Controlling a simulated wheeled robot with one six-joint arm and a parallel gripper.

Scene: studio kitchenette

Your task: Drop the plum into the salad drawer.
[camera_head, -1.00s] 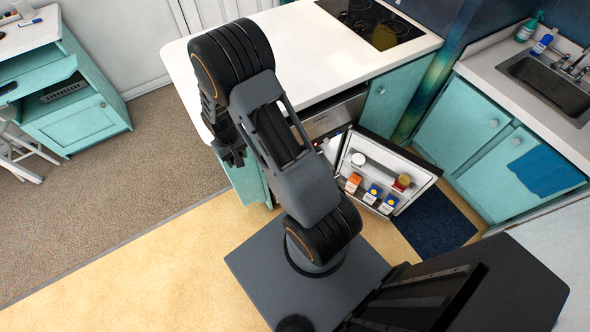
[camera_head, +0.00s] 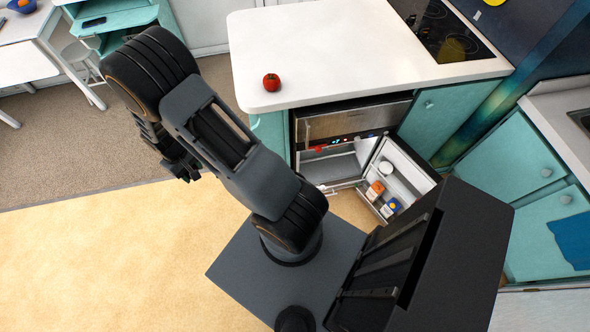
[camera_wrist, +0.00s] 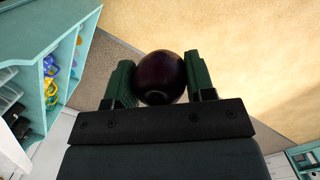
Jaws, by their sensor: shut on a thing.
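The dark purple plum (camera_wrist: 160,78) is held between the two green-padded fingers of my gripper (camera_wrist: 161,88) in the wrist view. In the head view my gripper (camera_head: 182,165) hangs left of the counter, over the floor, and the plum cannot be made out there. The small fridge (camera_head: 331,166) under the counter stands open, with its door (camera_head: 408,168) swung out to the right. Its pale interior shows partly. I cannot make out the salad drawer clearly; my arm and the fridge door hide part of the lower fridge.
A red tomato (camera_head: 271,82) sits on the white countertop (camera_head: 340,50) near its left end. Cartons (camera_head: 375,190) and a white tub stand in the door shelves. A teal shelf unit (camera_wrist: 50,55) shows in the wrist view. The yellow floor (camera_head: 110,260) at left is open.

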